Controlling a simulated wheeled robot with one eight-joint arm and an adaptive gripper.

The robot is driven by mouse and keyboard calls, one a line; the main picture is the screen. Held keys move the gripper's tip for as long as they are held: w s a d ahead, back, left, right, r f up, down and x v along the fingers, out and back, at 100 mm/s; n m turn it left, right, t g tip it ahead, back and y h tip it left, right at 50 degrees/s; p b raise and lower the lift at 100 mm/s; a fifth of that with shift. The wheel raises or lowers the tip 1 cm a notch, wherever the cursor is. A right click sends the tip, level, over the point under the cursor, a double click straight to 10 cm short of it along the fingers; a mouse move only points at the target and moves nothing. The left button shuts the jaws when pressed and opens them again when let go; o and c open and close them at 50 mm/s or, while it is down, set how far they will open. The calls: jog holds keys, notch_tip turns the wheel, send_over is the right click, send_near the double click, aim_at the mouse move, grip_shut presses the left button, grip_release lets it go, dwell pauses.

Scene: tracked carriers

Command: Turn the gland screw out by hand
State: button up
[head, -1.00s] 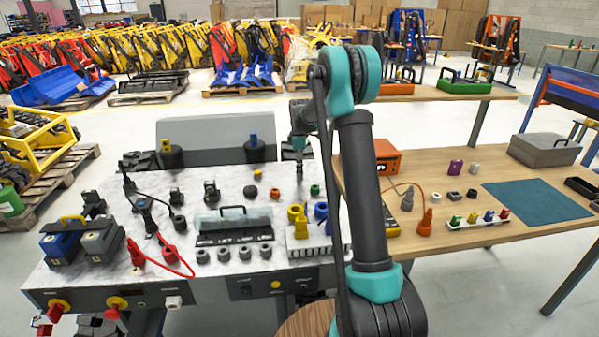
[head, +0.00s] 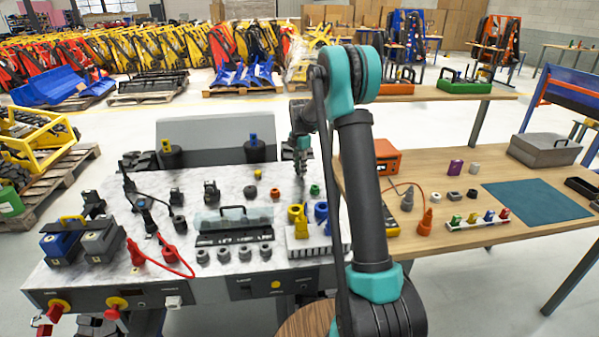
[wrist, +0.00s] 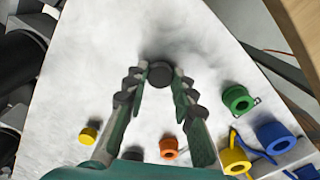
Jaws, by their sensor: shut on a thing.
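My gripper (head: 300,172) points down over the far right part of the marble-topped bench (head: 224,180). In the wrist view my gripper (wrist: 160,75) has its two ridged fingertips on either side of a dark round piece (wrist: 160,73), apparently the gland screw, and is shut on it. The piece shows from above as a plain dark disc. Its thread and what it sits in are hidden beneath it. In the head view the fingers hide it.
A wooden table (head: 465,235) adjoins at the right. A clear-lidded case (head: 233,222) lies at the bench's front.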

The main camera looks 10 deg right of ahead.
jog(key=n, duration=0.8)
jog(key=shift+n, duration=0.4)
jog(key=o, duration=0.9)
jog(key=shift+o, duration=0.2)
